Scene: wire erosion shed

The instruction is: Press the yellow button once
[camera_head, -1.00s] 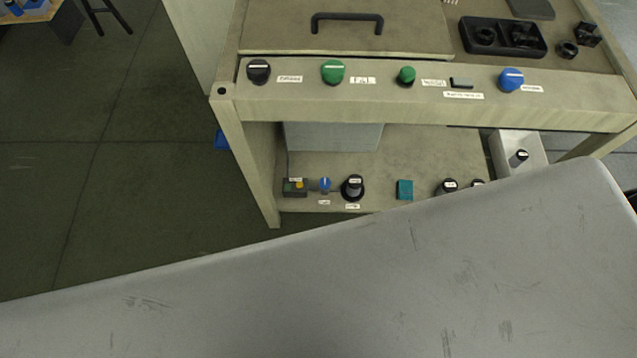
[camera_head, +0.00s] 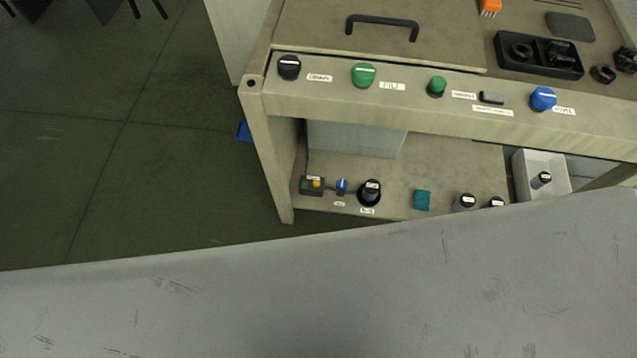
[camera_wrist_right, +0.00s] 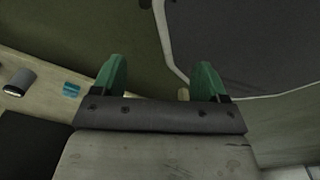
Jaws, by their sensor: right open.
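A small yellow button (camera_head: 317,183) sits on a dark little box (camera_head: 308,186) at the left end of the bench's lower shelf in the head view. The box also carries a green part and a label. My right gripper (camera_wrist_right: 160,80) shows in the right wrist view, with its two green fingers spread wide and nothing between them. It is out of the head view, and the yellow button cannot be made out in the wrist view. My left gripper is in neither view.
Beside the box stand a blue knob (camera_head: 341,186), a black knob (camera_head: 370,192) and a teal block (camera_head: 422,200). The bench's upper front panel (camera_head: 330,93) overhangs the shelf, and a leg (camera_head: 272,165) stands left of it. A scratched grey surface fills the foreground.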

